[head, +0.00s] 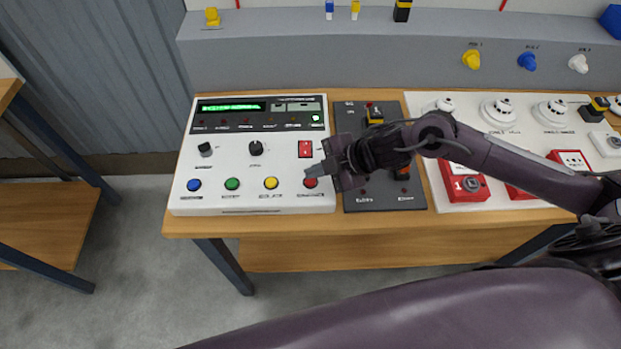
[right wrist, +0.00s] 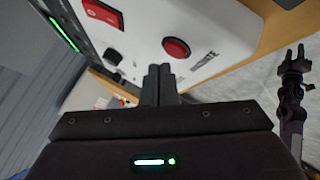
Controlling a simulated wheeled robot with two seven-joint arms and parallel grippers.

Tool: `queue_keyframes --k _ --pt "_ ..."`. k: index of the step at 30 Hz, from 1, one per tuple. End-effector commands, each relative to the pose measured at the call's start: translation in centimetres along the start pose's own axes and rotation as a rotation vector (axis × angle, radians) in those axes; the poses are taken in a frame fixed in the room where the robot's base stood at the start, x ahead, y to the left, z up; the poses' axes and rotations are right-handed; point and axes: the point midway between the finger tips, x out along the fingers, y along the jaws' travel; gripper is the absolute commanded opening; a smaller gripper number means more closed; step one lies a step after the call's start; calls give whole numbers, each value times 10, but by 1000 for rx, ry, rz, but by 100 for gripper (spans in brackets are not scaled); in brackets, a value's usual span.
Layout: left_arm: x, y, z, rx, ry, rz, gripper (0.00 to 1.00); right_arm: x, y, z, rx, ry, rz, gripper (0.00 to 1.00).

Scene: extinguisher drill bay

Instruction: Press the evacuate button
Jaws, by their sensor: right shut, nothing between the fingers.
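The evacuate button is the round red button (head: 311,183) at the right end of the bottom row on the white control panel (head: 228,201). It also shows in the right wrist view (right wrist: 176,48), with a partly readable label beside it. My right gripper (head: 309,171) is shut and empty, its fingertips over the panel's right edge close to the red button. In the right wrist view the closed fingers (right wrist: 158,72) point toward the button, with a visible gap in the picture. A dark gripper, seemingly my left (right wrist: 293,68), shows at that view's right; its opening is unclear.
Blue (head: 194,185), green (head: 232,184) and yellow (head: 271,183) buttons share the row. A dark switch box (head: 384,198) lies right of the panel, under my right wrist. The table's front edge is close.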

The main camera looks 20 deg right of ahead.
Motion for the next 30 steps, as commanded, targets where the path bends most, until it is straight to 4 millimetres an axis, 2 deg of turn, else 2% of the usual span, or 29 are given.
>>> queue_keyframes --k 30 --pt "7 0 1 1 -1 1 36 9 -6 6 0 0 0 0"
